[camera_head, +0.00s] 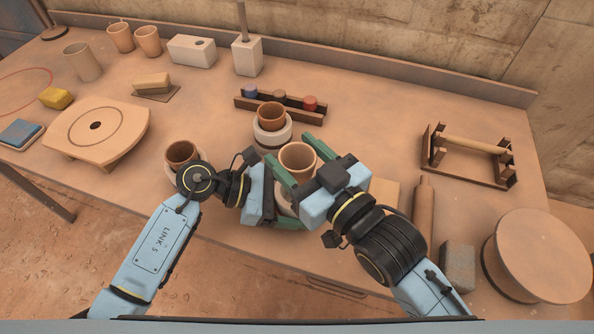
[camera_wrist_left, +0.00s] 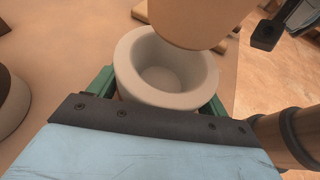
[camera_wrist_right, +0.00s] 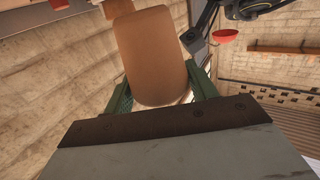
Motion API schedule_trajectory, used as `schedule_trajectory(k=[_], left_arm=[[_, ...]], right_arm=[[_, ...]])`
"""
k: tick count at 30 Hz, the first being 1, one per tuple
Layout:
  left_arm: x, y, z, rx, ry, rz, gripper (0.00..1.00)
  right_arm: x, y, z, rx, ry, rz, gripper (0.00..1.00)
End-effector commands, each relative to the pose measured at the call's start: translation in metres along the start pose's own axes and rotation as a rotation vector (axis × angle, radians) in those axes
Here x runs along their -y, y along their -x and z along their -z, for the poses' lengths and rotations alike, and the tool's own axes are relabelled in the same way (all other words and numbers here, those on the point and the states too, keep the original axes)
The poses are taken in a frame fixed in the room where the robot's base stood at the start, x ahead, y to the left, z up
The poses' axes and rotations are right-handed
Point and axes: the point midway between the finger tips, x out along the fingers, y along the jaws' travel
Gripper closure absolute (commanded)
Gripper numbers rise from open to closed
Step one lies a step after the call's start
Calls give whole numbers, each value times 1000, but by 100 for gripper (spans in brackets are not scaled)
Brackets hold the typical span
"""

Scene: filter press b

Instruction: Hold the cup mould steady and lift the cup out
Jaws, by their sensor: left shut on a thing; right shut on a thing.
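The brown clay cup (camera_head: 297,158) is between the green fingers of my right gripper (camera_head: 299,160), which is shut on it. The cup also fills the middle of the right wrist view (camera_wrist_right: 155,60). The pale cup mould (camera_wrist_left: 128,62) is in the left wrist view, with its hollow open and empty. The cup (camera_wrist_left: 190,18) hangs above the mould, clear of the hollow. My left gripper (camera_wrist_left: 160,98) is shut around the mould, one green finger on each side. In the head view the mould is mostly hidden by my grippers.
Another mould with a cup (camera_head: 271,118) stands just behind, before a rack of small coloured pieces (camera_head: 281,105). A third cup (camera_head: 181,153) is left of my left wrist.

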Motion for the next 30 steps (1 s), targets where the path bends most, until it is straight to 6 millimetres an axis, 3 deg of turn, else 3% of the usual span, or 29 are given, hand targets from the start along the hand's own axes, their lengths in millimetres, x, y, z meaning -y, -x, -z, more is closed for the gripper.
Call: schedule_trajectory(k=[1, 6, 16, 17, 21, 30], left_arm=[[0, 0, 0, 1, 0, 1, 55], [0, 0, 0, 1, 0, 1, 55], [0, 0, 0, 1, 0, 1, 55], [0, 0, 0, 1, 0, 1, 19], [0, 0, 0, 1, 0, 1, 0], [0, 4, 0, -1, 0, 0, 0]], right_arm=[[0, 0, 12, -7, 1, 1, 67], [0, 0, 31, -3, -1, 0, 67], [0, 0, 36, 0, -1, 0, 67], [0, 0, 36, 0, -1, 0, 67], [0, 0, 35, 0, -1, 0, 67], [0, 0, 35, 0, -1, 0, 67]])
